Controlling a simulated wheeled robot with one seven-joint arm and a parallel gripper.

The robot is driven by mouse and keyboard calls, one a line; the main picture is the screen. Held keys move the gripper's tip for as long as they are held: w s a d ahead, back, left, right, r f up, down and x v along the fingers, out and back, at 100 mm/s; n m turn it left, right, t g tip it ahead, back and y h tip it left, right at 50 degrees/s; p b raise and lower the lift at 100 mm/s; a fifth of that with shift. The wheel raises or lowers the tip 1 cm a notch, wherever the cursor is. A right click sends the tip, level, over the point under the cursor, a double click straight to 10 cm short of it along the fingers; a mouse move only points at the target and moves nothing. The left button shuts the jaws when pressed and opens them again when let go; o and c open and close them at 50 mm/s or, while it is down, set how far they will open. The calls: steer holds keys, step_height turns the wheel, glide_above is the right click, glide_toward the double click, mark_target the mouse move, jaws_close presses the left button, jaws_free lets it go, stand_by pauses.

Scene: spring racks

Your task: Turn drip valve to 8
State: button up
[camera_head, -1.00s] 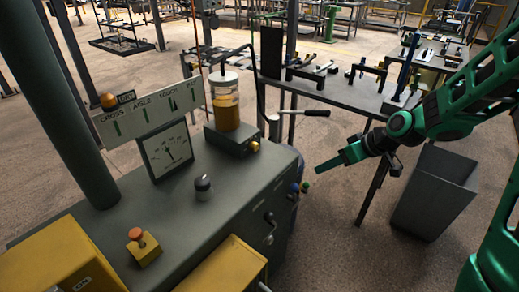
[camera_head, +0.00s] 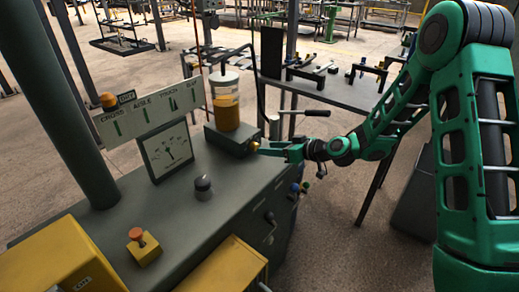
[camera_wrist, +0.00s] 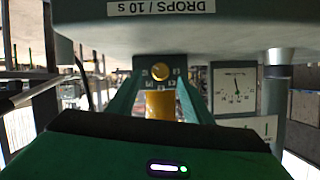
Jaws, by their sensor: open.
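The drip valve is a small brass knob (camera_head: 254,147) on the front of a dark box (camera_head: 228,141) under a glass oil jar (camera_head: 224,101). In the wrist view the knob (camera_wrist: 160,72) sits on a dark plate with small white marks around it, too small to read. A label there (camera_wrist: 161,8) reads "DROPS / 10 s". My gripper (camera_head: 268,149) is at the knob from the right in the head view. In the wrist view my gripper (camera_wrist: 159,86) is open, with green fingers either side of the knob's line; contact cannot be told.
The grey cabinet (camera_head: 150,220) carries a dial gauge (camera_head: 168,151), a dark knob (camera_head: 203,184) and an orange button (camera_head: 136,234). A lever with a black grip (camera_head: 316,113) stands just above my gripper. A workbench (camera_head: 340,92) stands behind.

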mark_target(255, 147)
steer(key=shift+x, duration=2.65)
steer(key=shift+c, duration=0.7)
